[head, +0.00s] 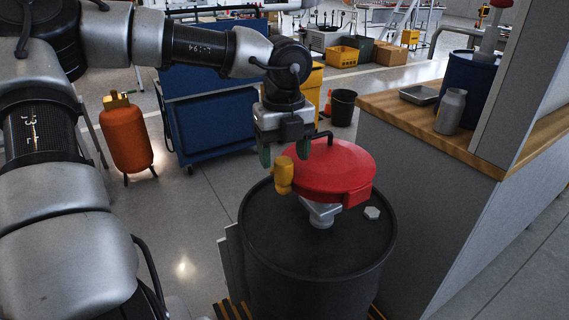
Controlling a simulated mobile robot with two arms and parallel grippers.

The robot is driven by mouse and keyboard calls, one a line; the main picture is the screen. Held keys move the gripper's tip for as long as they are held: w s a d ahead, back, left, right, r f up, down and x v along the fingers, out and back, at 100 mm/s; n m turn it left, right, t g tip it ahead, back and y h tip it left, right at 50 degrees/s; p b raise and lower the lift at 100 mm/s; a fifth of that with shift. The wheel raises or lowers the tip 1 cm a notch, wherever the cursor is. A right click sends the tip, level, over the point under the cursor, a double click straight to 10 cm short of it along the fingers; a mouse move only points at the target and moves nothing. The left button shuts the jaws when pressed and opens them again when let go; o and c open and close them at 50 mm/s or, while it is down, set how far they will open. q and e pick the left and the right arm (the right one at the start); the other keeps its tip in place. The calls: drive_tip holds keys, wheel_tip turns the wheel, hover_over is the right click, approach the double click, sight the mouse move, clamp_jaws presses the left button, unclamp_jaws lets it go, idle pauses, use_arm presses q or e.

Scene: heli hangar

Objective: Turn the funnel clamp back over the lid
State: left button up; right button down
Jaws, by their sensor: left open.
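The red lid (326,168) is round with a dark bent handle. It sits shut over a grey metal funnel (322,212) on top of a black drum (280,235). A yellow clamp (283,175) stands upright at the left edge of the lid. My left gripper (286,154) is open and points down above the lid's left rear edge, close to the clamp. I cannot tell whether a finger touches the clamp or the lid. My right gripper is not in view.
A white cap (372,213) lies on the drum top. A wood-topped counter (410,118) with a grey canister (450,112) and a tray (419,95) stands at the right. A blue cabinet (215,125) and an orange tank (128,138) stand behind left.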

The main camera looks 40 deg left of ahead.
use_arm(q)
drive_tip(key=shift+f, duration=1)
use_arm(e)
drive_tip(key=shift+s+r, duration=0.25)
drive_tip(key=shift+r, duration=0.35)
use_arm(q)
drive_tip(key=shift+c, duration=0.2)
drive_tip(key=c, duration=0.9)
